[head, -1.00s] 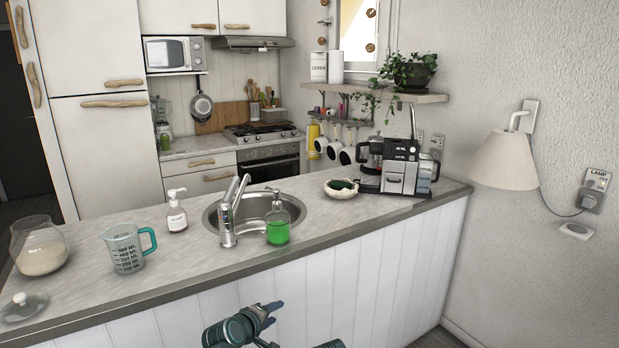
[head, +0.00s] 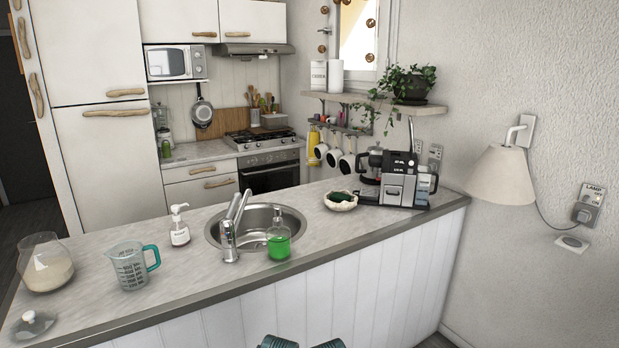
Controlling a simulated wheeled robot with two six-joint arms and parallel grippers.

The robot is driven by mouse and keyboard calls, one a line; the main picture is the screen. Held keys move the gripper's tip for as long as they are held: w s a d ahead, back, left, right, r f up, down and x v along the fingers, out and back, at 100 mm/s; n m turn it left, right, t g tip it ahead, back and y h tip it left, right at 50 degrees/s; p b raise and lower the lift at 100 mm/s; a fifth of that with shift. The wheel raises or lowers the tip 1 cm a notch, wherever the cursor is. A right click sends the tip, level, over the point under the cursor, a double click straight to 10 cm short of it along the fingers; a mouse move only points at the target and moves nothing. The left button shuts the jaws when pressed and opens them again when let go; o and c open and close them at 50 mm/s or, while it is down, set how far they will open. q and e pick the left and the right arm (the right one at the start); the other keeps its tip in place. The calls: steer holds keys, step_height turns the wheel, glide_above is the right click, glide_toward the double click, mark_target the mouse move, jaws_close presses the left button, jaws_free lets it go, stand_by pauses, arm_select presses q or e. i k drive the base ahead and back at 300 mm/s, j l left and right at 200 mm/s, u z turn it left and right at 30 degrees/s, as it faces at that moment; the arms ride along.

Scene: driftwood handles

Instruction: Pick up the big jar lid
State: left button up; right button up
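The big jar lid (head: 33,323) is clear glass with a pale round knob. It lies on the counter at the near left corner, close to the front edge. The big glass jar (head: 46,268) stands open behind it, partly filled with a pale powder. Only two teal parts of my arms show at the bottom centre of the head view, below the counter's front edge and well to the right of the lid. Neither gripper's fingers can be seen.
A measuring cup (head: 131,270) with a teal handle stands right of the lid and jar. Farther right are a white soap bottle (head: 179,228), the sink tap (head: 229,240) and a green soap dispenser (head: 279,243). The counter (head: 185,285) is bare along its front strip.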

mark_target(32, 324)
steer(key=u, duration=1.7)
